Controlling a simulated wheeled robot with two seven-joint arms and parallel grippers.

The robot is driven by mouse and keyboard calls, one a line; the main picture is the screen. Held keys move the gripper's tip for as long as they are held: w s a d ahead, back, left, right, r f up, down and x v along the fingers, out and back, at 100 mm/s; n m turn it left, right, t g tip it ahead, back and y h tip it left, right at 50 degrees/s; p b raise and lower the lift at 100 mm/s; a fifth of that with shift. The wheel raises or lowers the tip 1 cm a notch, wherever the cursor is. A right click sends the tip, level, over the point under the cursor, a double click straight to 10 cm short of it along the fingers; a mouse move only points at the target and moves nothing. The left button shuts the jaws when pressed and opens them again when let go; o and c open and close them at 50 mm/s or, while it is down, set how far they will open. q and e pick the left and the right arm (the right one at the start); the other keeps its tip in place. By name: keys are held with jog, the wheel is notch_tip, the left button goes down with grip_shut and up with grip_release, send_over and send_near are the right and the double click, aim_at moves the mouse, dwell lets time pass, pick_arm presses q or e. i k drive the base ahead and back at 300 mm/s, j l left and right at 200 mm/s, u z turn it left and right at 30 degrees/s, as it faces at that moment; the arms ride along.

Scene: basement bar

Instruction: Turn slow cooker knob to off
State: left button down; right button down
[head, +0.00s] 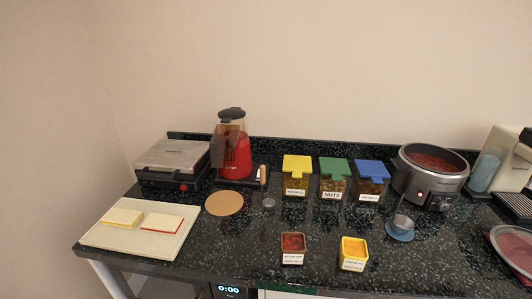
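The slow cooker (442,188) stands at the back right of the dark counter. It is a round metal pot, open at the top, with reddish food inside. A small glowing red spot and a dark round knob (443,203) show low on its front. The knob is too small for me to tell its setting. Neither of my grippers is in the head view.
A bowl (514,251) is at the right edge. The counter's front middle (325,261) has free room between small containers.

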aim_at(443, 205)
jog(key=z, duration=1.25)
jog(key=i+l+u, duration=0.1)
jog(key=l, duration=0.3)
jog(key=i+l, duration=0.2)
jog(key=l, duration=0.2)
jog(key=i+l+u, duration=0.15)
jog(key=l, duration=0.2)
jog(key=i+l+u, duration=0.1)
jog(key=l, duration=0.3)
jog(key=i+l+u, duration=0.1)
jog(key=l, duration=0.35)
jog(key=i+l, duration=0.1)
jog(key=l, duration=0.3)
jog(key=i+u, duration=0.05)
